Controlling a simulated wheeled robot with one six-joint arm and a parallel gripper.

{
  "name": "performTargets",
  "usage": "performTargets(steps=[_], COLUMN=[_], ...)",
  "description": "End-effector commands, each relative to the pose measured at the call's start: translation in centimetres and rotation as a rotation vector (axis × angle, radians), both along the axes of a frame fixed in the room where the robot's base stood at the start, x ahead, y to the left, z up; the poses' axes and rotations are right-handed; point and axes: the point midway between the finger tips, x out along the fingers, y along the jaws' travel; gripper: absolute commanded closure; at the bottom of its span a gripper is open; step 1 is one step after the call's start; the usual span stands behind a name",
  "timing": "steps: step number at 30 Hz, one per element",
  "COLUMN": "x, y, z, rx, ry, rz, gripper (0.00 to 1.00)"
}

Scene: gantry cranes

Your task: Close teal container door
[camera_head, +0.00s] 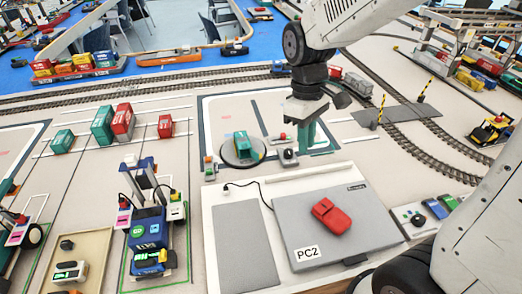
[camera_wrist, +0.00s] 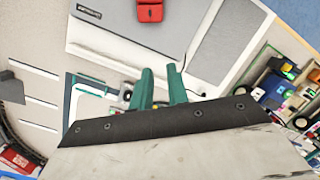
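A teal container (camera_head: 241,146) sits on a dark round turntable (camera_head: 230,157) in the middle of the head view. Its door is too small to make out clearly. My gripper (camera_head: 306,148) hangs right of the container, apart from it, with its teal fingers pointing down. In the wrist view the two fingers (camera_wrist: 160,72) are apart with a narrow gap and nothing between them. I cannot clearly pick out the container in the wrist view. Two more teal containers, a left one (camera_head: 62,141) and one beside the red containers (camera_head: 102,126), stand on the floor markings at left.
A grey laptop (camera_head: 318,238) marked PC2 with a red object (camera_head: 331,216) on it lies on a white panel in front. A small knob box (camera_head: 289,157) stands near my gripper. A blue crane vehicle (camera_head: 148,228) is front left. Rail tracks (camera_head: 420,152) curve behind and right.

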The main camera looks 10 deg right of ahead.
Motion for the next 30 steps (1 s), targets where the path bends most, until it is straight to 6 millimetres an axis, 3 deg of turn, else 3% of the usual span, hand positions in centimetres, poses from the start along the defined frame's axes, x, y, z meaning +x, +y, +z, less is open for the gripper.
performTargets(steps=[9, 12, 15, 18, 23, 30], x=[10.8, 13.7, 16.1, 17.2, 17.5, 17.4], y=[4.8, 5.8, 6.4, 6.6, 6.6, 6.6], z=[-9.8, -11.5, -11.3, -10.8, -11.0, -13.9], rx=[0.126, 0.156, 0.162, 0.159, 0.163, 0.166], ry=[0.005, -0.033, -0.089, -0.124, -0.129, -0.126], rz=[0.743, 0.987, 1.188, 1.341, 1.46, 1.472], gripper=[0.84, 0.84, 0.84, 0.84, 0.84, 0.84])
